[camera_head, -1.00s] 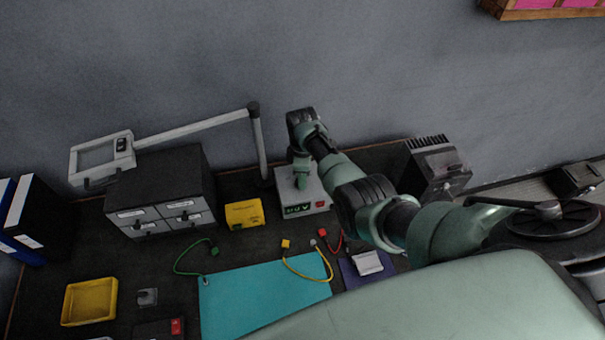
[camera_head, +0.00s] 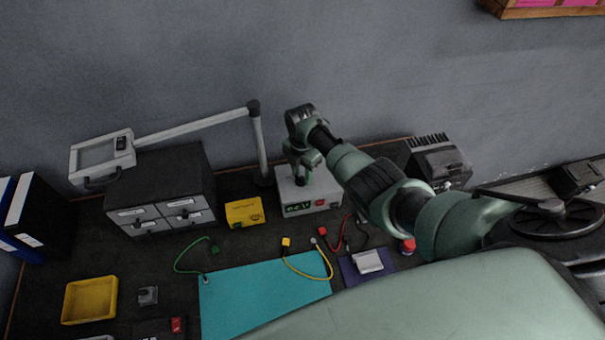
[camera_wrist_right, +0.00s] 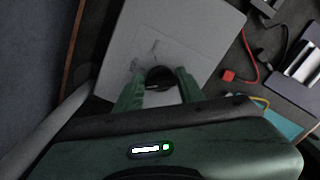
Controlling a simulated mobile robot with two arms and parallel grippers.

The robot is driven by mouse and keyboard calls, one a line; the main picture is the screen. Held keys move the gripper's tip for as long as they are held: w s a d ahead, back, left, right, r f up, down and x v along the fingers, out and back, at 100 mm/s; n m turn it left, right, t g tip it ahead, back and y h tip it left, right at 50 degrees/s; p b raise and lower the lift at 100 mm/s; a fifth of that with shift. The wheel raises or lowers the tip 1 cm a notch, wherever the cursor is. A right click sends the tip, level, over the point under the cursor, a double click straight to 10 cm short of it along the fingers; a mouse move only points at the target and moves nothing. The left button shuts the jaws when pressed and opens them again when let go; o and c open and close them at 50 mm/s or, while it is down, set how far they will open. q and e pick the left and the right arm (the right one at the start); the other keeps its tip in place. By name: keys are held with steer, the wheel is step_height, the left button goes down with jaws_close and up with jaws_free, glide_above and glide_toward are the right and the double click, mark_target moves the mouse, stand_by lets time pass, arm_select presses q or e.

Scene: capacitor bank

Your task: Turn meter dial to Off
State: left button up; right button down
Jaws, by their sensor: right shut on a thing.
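The meter (camera_head: 325,193) is a light grey box on the dark bench near the wall, with a lit green display and a red patch on its front. Its black dial (camera_wrist_right: 159,78) sits on the top face and shows between my fingers in the right wrist view. My right gripper (camera_head: 303,181) reaches down onto the meter's top from above. In the right wrist view, the green fingers of my right gripper (camera_wrist_right: 160,86) stand either side of the dial, shut on it. The display's text is too small to read surely. My left gripper is out of view.
A yellow box (camera_head: 243,213) and a drawer cabinet (camera_head: 160,190) stand left of the meter, with a lamp post (camera_head: 262,150) close by. A black finned unit (camera_head: 438,165) is to the right. Cables and a teal mat (camera_head: 262,290) lie in front.

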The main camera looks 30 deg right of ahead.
mark_target(301, 177)
steer(key=shift+a+f+n, duration=0.1)
steer(key=shift+a+n, duration=0.05)
steer(key=shift+n, duration=1.35)
steer(key=c, duration=0.9)
jaws_free()
steer(key=shift+w+r, duration=0.1)
steer(key=shift+r, duration=0.6)
step_height(301, 177, up, 6)
steer(key=shift+r+b, duration=0.25)
steer(key=shift+b, duration=0.2)
steer(key=shift+f, duration=0.1)
